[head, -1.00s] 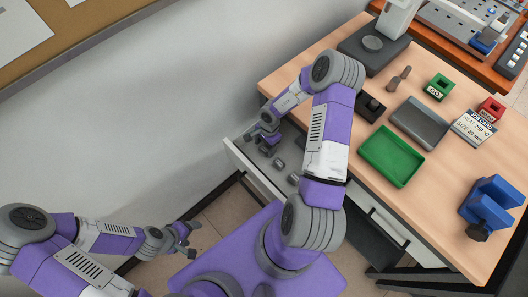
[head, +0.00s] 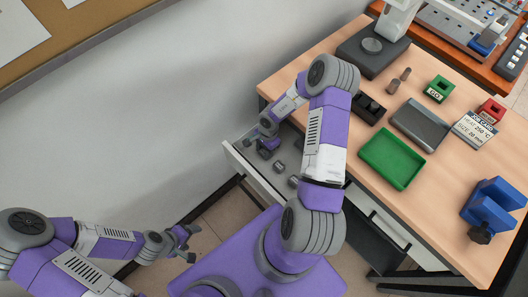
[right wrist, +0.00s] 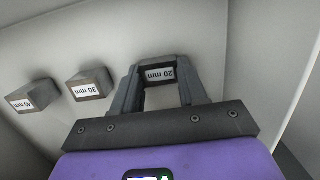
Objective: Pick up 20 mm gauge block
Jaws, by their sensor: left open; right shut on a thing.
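The 20 mm gauge block (right wrist: 160,73) is a small grey block with a white label, held between the fingers of my right gripper (right wrist: 161,80). In the head view my right gripper (head: 266,147) points down into the open drawer (head: 254,177); the held block is hard to make out there. Whether the block touches the drawer floor I cannot tell. Two more labelled blocks, one in the middle (right wrist: 88,84) and one at the left (right wrist: 34,95), sit in the drawer. My left gripper (head: 187,242) is open and empty, low at the left, away from the drawer.
The drawer walls stand close around my right gripper. On the wooden table above are a green tray (head: 392,159), a dark grey plate (head: 421,125), a green GO block (head: 438,88), a red block (head: 491,110), a sign (head: 474,129) and a blue vise (head: 492,209).

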